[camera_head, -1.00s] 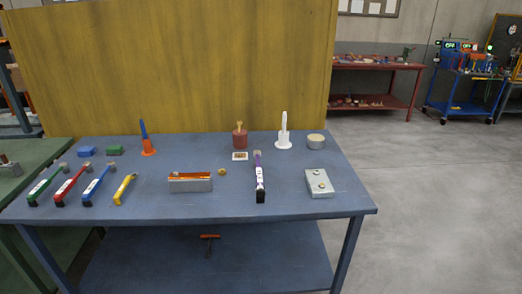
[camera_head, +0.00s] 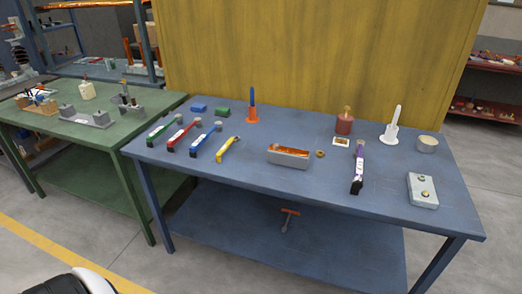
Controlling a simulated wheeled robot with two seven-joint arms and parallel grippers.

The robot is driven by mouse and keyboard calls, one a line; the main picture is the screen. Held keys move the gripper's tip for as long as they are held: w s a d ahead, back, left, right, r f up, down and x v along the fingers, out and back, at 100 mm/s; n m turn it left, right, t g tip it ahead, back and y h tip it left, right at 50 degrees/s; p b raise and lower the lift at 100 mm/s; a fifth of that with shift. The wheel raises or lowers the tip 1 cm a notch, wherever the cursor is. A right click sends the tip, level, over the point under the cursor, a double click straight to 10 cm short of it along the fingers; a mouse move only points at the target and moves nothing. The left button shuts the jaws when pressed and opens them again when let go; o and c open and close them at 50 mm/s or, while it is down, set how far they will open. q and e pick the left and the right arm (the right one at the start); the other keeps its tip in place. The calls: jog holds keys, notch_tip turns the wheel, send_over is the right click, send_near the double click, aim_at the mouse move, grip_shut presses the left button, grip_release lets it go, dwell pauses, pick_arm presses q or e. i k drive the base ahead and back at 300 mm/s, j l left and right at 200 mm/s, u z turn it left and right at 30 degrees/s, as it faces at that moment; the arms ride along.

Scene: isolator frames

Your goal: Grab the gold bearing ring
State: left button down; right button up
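A small gold ring (camera_head: 320,154) lies on the blue table (camera_head: 270,194), just right of a grey metal box (camera_head: 289,160) with an orange-brown inside. It looks like the gold bearing ring, but it is small at this distance. Nothing covers it. Neither my left nor my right gripper is in view.
Green, red, blue and yellow-handled tools (camera_head: 228,148) lie left of the box. A purple-and-black tool (camera_head: 358,168) lies to the right, before a red pot (camera_head: 344,124) and a white stand (camera_head: 390,132). A green table (camera_head: 150,106) stands at left.

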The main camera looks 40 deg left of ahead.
aim_at(319, 153)
jog(key=u, duration=0.7)
jog(key=i+l, duration=0.05)
